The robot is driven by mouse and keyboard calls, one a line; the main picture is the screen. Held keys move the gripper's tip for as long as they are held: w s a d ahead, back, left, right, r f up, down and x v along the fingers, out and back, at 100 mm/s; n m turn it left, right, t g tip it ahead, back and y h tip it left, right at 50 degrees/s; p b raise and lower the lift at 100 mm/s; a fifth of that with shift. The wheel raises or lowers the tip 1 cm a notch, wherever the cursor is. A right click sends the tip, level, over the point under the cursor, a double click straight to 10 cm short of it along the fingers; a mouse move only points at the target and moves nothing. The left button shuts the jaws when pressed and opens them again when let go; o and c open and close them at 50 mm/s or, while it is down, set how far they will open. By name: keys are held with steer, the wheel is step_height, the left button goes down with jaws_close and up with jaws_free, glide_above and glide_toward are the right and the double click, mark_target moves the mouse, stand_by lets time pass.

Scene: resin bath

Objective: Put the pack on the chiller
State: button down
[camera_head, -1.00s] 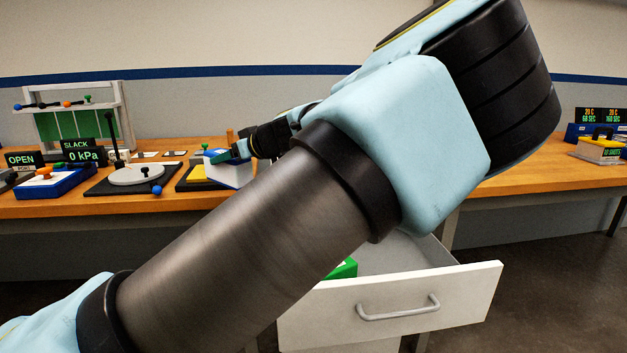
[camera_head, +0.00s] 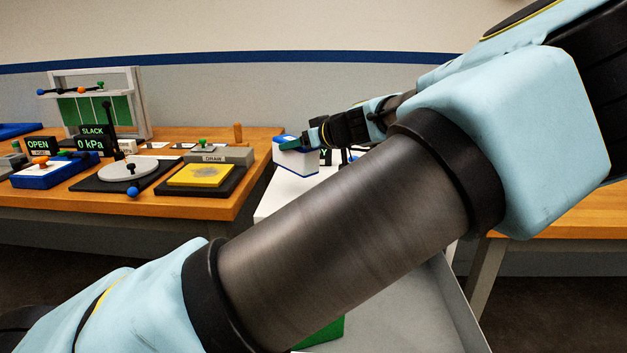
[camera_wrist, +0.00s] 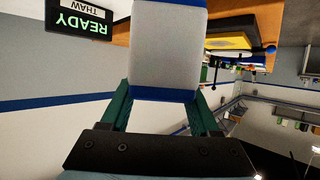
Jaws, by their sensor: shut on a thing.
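The pack (camera_head: 296,160), a white block with blue edging, is held in my gripper (camera_head: 294,143). In the wrist view the pack (camera_wrist: 168,50) sits between the two green fingers of my gripper (camera_wrist: 165,97), which are shut on it. In the head view the pack is beyond the bench's right end, in front of or above a white cabinet top (camera_head: 270,204). Whether it touches that top cannot be told. This white unit, perhaps the chiller, is partly hidden by my arm. A dark sign reading READY THAW (camera_wrist: 82,20) shows upside down in the wrist view.
The wooden bench (camera_head: 190,208) at left carries a DRAIN unit (camera_head: 222,154), a yellow-edged pad (camera_head: 202,175), a round plate (camera_head: 126,170) and a blue box (camera_head: 50,172). An open drawer (camera_head: 458,305) with a green item (camera_head: 322,334) lies below my arm.

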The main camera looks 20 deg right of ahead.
step_height(320, 180, down, 8)
steer(key=shift+p, duration=0.6)
steer(key=shift+c, duration=0.6)
jaws_free()
steer(key=b+v, duration=0.2)
steer(key=v, duration=1)
steer(key=shift+b, duration=0.3)
